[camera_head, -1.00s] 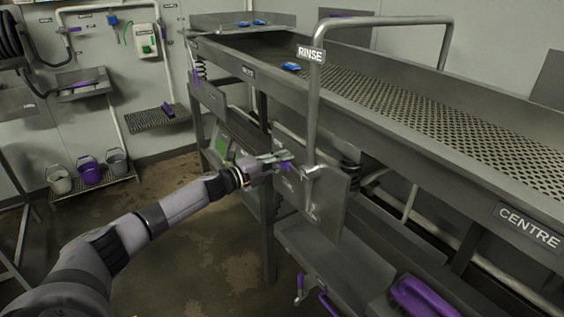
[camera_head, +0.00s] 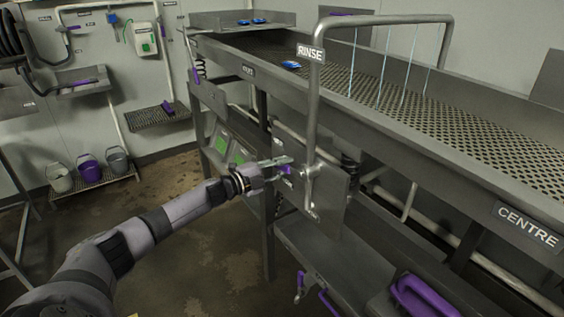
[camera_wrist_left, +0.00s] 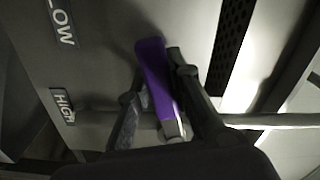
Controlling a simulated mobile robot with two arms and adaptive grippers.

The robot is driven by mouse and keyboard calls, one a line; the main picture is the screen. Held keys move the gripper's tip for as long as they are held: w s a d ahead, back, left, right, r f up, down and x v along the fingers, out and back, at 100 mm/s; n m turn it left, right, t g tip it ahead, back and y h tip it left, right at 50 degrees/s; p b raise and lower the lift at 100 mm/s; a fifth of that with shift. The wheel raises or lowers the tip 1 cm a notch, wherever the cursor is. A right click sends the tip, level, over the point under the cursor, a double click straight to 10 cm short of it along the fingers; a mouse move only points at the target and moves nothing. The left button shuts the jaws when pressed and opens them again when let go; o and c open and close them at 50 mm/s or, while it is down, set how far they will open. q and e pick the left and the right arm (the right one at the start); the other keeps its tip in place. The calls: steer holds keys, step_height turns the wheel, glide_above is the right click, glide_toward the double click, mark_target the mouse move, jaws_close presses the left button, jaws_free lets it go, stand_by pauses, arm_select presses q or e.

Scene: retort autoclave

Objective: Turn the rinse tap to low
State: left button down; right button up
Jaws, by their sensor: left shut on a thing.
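The rinse tap has a purple lever (camera_head: 286,173) on the grey plate (camera_head: 325,200) below the RINSE sign (camera_head: 311,53). My left gripper (camera_head: 288,163) is at the tap, shut on the lever. In the left wrist view the lever (camera_wrist_left: 152,62) lies between the two fingers, with its pale pivot end (camera_wrist_left: 173,130) lower down. A LOW label (camera_wrist_left: 62,22) and a HIGH label (camera_wrist_left: 63,105) are on the plate to the left. Thin water streams (camera_head: 381,67) fall from the rinse pipe (camera_head: 385,21). My right gripper is not in view.
The long perforated conveyor (camera_head: 440,125) marked CENTRE runs above the tap. A lower shelf (camera_head: 335,262) and a purple-handled item (camera_head: 425,297) are below. Buckets (camera_head: 89,170) stand on a rack at the left. The floor between is clear.

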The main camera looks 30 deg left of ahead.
arm_select(q)
steer(key=shift+s+d+f+n+p, duration=0.2)
steer(key=shift+d+f+n, duration=0.15)
steer(key=shift+f+n, duration=0.45)
steer(key=shift+s+d+f+n+p, duration=0.15)
steer(key=shift+d+f+n, duration=0.3)
steer(key=shift+n, duration=0.7)
steer(key=shift+s+d+f+n+p, duration=0.1)
steer(key=shift+d+f+n+p, duration=0.1)
steer(key=shift+f+n, duration=0.65)
steer(key=c, duration=1.4)
jaws_free()
steer(key=shift+r, duration=0.1)
steer(key=shift+c, duration=0.2)
steer(key=v, duration=1.2)
